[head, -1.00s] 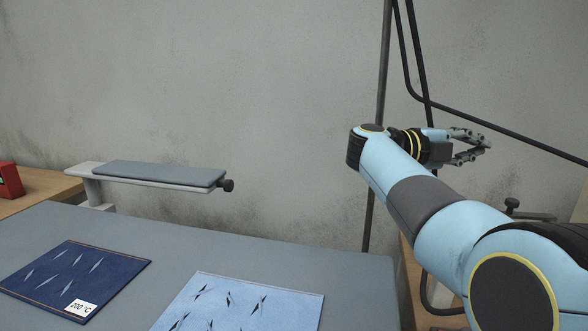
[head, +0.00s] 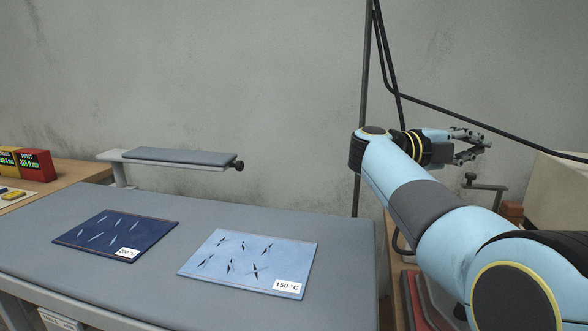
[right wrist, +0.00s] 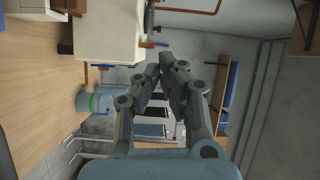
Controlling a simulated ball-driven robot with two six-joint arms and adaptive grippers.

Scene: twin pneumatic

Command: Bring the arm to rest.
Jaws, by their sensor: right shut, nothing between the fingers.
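My right arm comes in from the right in the head view, with its gripper (head: 480,146) held in the air to the right of the grey padded table. The right gripper is shut and empty. In the right wrist view its two fingers (right wrist: 163,72) meet near the tips, with nothing between them. My left gripper is not in view.
A dark blue cloth (head: 117,235) and a light blue cloth (head: 245,262) lie flat on the grey table (head: 340,235). A narrow padded arm board (head: 180,156) stands behind it. A dark pole (head: 362,120) and hoses rise near my right forearm.

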